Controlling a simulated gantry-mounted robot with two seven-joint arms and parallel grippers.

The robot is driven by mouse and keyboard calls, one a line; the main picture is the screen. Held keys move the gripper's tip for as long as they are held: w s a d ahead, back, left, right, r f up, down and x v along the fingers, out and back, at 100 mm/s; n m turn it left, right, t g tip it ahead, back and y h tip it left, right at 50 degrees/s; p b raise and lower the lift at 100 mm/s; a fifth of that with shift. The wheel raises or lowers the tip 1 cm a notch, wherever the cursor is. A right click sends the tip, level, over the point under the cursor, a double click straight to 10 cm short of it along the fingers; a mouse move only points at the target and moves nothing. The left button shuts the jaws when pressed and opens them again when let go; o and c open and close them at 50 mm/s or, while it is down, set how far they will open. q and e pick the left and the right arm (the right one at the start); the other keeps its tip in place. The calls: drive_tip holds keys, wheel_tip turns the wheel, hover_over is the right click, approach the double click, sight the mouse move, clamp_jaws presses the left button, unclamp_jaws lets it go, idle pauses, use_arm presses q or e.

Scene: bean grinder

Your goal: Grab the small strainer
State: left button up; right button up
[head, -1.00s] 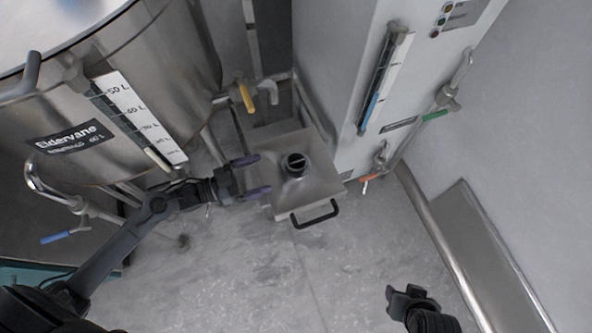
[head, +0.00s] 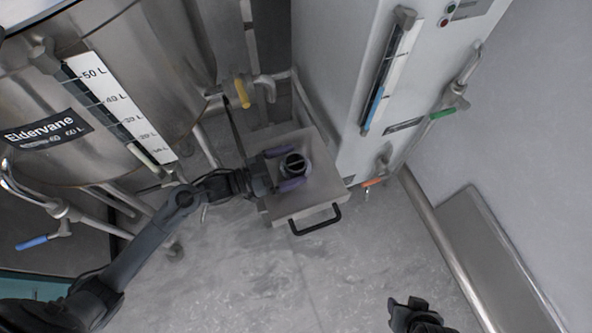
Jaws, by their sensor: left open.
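A square metal box (head: 318,194) with a sloped top and a black front handle stands on the floor in the middle of the head view. A round black collar with a dark slotted opening (head: 295,163) rises from its top. I cannot tell whether this is the small strainer; nothing else clearly looks like one. My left gripper (head: 291,168) reaches in from the left over the box. Its two purple fingers are open, one on each side of the collar; contact is unclear. My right gripper (head: 408,312) is at the bottom edge, partly cut off, away from the box.
A large steel tank (head: 100,175) with a litre scale stands on the left. A white cabinet (head: 345,100) with a gauge stands right behind the box. A yellow-handled valve (head: 243,94) is behind it. Grey floor (head: 240,275) in front is clear.

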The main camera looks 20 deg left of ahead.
use_arm(q)
drive_tip(key=shift+w+d, duration=0.1)
drive_tip(key=shift+c, duration=0.7)
drive_tip(key=c, duration=1)
drive_tip(key=shift+r, duration=0.1)
drive_tip(key=shift+c, duration=0.2)
